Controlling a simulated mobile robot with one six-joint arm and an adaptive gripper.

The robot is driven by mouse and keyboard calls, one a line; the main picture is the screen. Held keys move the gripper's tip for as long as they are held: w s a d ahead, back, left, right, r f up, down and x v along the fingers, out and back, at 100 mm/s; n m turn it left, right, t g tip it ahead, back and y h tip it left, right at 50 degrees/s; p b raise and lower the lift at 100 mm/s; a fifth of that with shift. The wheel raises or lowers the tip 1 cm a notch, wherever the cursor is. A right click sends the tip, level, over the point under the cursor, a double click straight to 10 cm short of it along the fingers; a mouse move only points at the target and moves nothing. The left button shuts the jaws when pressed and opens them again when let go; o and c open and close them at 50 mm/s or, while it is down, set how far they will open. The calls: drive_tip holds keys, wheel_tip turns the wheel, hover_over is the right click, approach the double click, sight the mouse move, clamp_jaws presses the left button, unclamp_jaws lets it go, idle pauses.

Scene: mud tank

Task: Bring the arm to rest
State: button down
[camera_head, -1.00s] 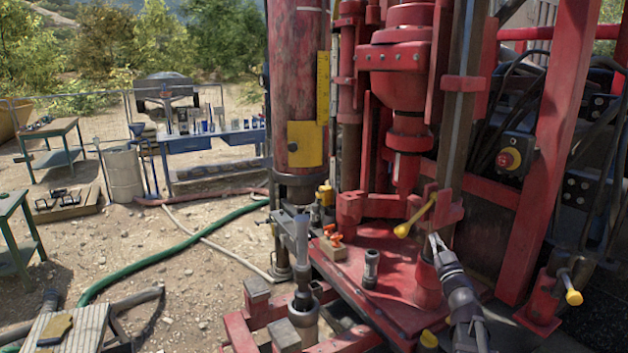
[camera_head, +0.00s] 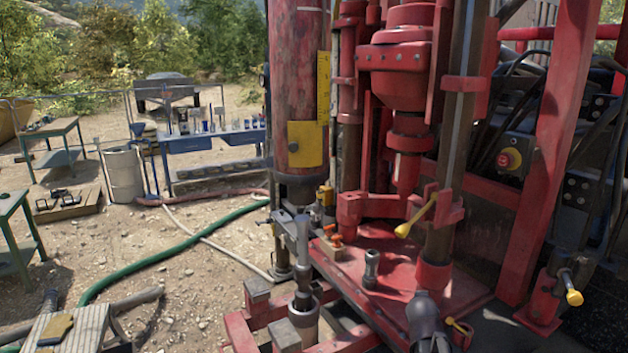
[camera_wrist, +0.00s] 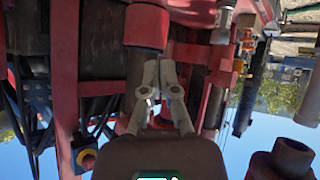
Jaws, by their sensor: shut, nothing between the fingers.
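My gripper (camera_wrist: 160,70) shows in the wrist view with its two grey fingers together and nothing between them. The picture there is upside down, with sky at the bottom. Beyond the fingertips are red rig parts and a dark column with a red collar (camera_wrist: 147,27); I cannot tell the gap to them. In the head view, a dark part of my arm stands at the bottom edge, in front of the red rig deck (camera_head: 400,290). My fingers are not visible in that view.
A yellow-tipped lever (camera_head: 416,215) and the rig's red column (camera_head: 553,150) stand close by. A small dark cylinder (camera_head: 371,268) stands on the deck. A yellow-knobbed handle (camera_head: 573,297) is at the right. Open gravel with a green hose (camera_head: 170,256) lies left.

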drive_tip(key=s+a+f+g+y, duration=0.1)
drive_tip(key=s+a+f+g, duration=0.1)
drive_tip(key=s, duration=0.4)
drive_tip(key=s+a+f+n+g+y, duration=0.1)
drive_tip(key=s+a+f+g+y, duration=0.1)
drive_tip(key=s+a+g, duration=0.3)
drive_tip(key=s+a+f+n+g+y, duration=0.1)
drive_tip(key=s+a+f+g, duration=0.2)
drive_tip(key=s+a, duration=0.3)
drive_tip(key=shift+s+a+f, duration=0.2)
drive_tip(key=shift+s+f, duration=0.15)
drive_tip(key=shift+f, duration=0.25)
drive_tip(key=shift+d, duration=0.1)
